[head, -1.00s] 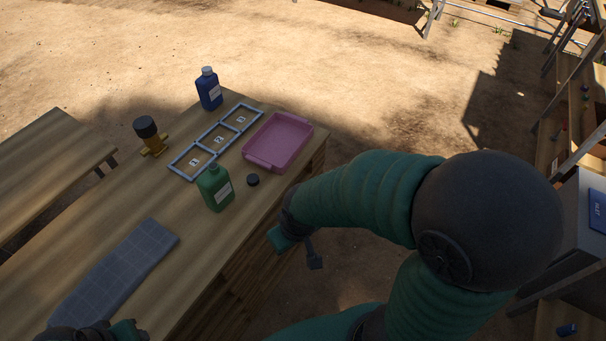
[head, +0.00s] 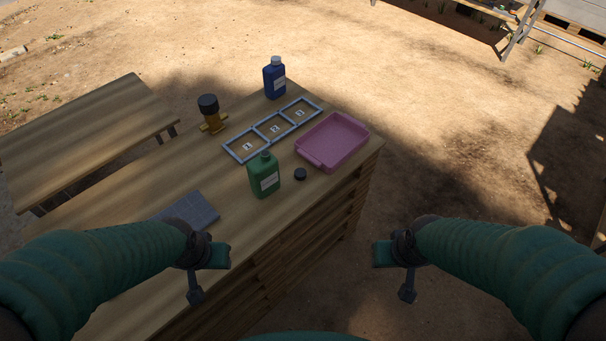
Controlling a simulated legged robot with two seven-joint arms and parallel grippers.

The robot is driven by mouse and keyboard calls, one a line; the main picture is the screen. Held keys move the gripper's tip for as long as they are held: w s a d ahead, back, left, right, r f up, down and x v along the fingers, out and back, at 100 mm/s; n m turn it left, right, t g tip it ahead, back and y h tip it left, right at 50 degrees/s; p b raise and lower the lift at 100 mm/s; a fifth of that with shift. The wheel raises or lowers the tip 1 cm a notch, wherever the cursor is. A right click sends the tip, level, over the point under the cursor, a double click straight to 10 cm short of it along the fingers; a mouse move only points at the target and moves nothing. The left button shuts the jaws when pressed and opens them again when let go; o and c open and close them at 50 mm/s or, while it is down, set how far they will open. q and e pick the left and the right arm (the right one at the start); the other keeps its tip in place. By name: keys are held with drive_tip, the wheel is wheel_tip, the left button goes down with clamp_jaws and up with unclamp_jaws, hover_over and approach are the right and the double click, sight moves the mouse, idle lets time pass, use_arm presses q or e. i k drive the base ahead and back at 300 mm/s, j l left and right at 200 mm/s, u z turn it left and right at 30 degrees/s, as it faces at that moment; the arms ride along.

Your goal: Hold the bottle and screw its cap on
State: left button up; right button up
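A green bottle (head: 265,178) with a pale label stands upright on the wooden table, its neck bare. A small dark cap (head: 300,174) lies on the table just right of it. A blue bottle (head: 274,80) with a light cap stands at the far end. My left gripper (head: 207,276) is over the table's near part, below and left of the green bottle, its fingers apart and empty. My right gripper (head: 396,275) is off the table's right side, right of and nearer than the cap, also with fingers apart and empty. Neither touches a bottle or the cap.
A pink tray (head: 313,159) is behind the cap at the right edge. A grey frame with numbered compartments (head: 251,158) lies behind the green bottle. A brass fitting with a black top (head: 210,113) stands left. A grey mat (head: 191,210) is partly behind my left arm. A bench (head: 85,130) is at left.

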sight(263, 170)
drive_tip(key=i+l+u, duration=0.1)
drive_tip(key=i+l, duration=0.4)
drive_tip(key=l, duration=0.2)
drive_tip(key=i+l+u, duration=0.15)
drive_tip(key=l, duration=0.2)
drive_tip(key=i+l, duration=0.3)
drive_tip(key=i+l+u, duration=0.15)
drive_tip(key=l, duration=0.3)
drive_tip(key=i+l+u, duration=0.1)
drive_tip(key=i+l, duration=0.15)
drive_tip(key=l, duration=0.15)
